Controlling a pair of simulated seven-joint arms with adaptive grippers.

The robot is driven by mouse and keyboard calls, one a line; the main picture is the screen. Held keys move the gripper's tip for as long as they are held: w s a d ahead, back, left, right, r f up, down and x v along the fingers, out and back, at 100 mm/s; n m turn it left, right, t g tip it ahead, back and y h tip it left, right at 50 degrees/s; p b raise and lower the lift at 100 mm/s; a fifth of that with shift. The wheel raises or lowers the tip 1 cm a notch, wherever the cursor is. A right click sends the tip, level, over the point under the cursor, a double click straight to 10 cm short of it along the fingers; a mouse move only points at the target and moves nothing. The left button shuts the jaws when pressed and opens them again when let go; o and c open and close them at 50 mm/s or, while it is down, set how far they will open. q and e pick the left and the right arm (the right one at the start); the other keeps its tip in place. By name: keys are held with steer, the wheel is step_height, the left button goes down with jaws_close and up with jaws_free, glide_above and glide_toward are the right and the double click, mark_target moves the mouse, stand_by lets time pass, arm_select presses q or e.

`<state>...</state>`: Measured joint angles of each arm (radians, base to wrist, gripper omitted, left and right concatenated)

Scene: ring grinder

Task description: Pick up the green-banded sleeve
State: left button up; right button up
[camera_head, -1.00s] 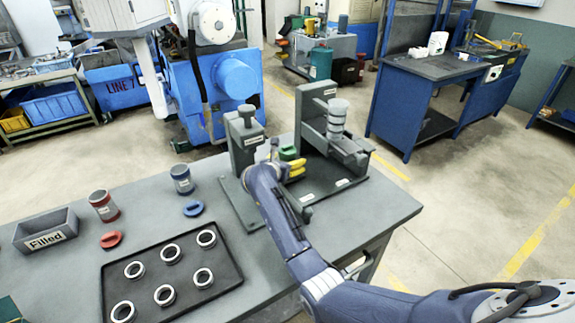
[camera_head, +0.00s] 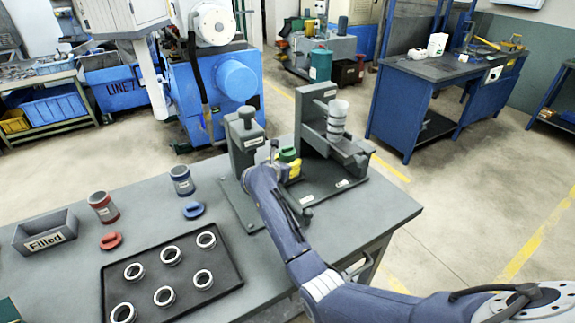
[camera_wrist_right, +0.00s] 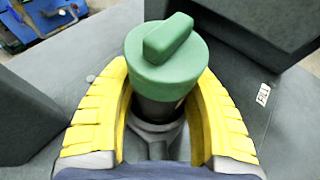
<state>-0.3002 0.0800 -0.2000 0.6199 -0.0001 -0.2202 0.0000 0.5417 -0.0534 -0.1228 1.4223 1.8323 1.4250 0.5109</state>
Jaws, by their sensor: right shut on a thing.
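The green-banded sleeve shows in the right wrist view as a dark cylinder (camera_wrist_right: 155,110) under a green cap with a raised grip bar (camera_wrist_right: 165,50). It stands upright. In the head view only its green top (camera_head: 289,154) shows, between the grey blocks of the fixture. My right gripper (camera_head: 292,169) is shut on it, with one yellow finger on each side of its body below the cap. The sleeve's lower end is partly hidden by the gripper, and I cannot tell whether it is clear of its base. My left gripper is not in view.
A tall fixture bracket (camera_head: 312,118) holding a pale cup (camera_head: 337,118) stands close behind. A shorter grey post (camera_head: 243,135) is to the left. Red (camera_head: 103,207) and blue (camera_head: 182,181) sleeves with loose lids, a "Filled" bin (camera_head: 45,230) and a ring tray (camera_head: 228,262) stand further left.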

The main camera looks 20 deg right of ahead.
mark_target(285, 157)
steer(key=shift+r, duration=0.2)
steer(key=shift+r, duration=1.65)
steer(key=s+d, duration=0.2)
steer(key=s, duration=1.5)
steer(key=shift+s+d, duration=0.25)
steer(key=shift+s, duration=0.15)
steer(key=shift+f, duration=0.1)
